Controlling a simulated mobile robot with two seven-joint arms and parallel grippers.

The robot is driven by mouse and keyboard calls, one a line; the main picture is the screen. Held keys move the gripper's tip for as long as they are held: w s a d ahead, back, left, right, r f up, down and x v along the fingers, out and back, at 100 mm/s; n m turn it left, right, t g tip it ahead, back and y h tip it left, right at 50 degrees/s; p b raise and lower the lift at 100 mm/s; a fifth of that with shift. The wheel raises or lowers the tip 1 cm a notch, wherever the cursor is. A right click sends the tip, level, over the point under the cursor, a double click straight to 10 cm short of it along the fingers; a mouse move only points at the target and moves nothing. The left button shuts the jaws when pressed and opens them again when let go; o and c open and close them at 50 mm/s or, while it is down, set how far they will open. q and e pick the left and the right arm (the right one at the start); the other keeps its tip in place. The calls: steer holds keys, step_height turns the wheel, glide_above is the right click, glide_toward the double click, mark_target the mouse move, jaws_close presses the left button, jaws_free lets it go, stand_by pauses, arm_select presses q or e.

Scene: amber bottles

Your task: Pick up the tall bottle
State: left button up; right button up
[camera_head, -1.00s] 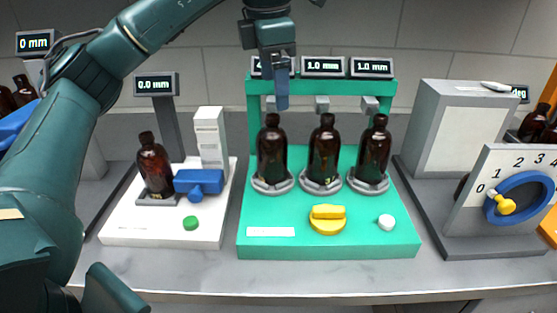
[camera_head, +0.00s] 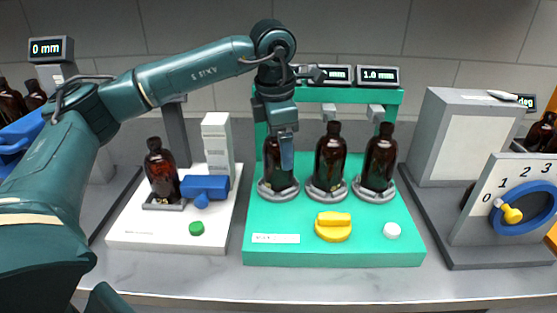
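Three amber bottles stand upright in grey ring holders on the green station: the left one (camera_head: 272,179), the middle one (camera_head: 330,160) and the right one (camera_head: 379,160). They look about equally tall from here, so I cannot tell which is the tall bottle. My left gripper (camera_head: 287,158) points down, its blue finger overlapping the left bottle and hiding part of its neck and shoulder. The finger shows edge-on, so I cannot tell whether it is open, shut or touching the bottle. My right gripper is not in view.
The green station (camera_head: 290,254) has a yellow knob (camera_head: 333,227), a white button (camera_head: 392,231) and an overhead frame with displays. A white station (camera_head: 165,238) at left holds another amber bottle (camera_head: 161,172) and a blue clamp (camera_head: 205,187). A grey dial unit (camera_head: 480,230) stands at right.

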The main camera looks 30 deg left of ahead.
arm_select(q)
steer(key=shift+c, duration=0.3)
steer(key=c, duration=1.4)
steer(key=shift+c, duration=0.2)
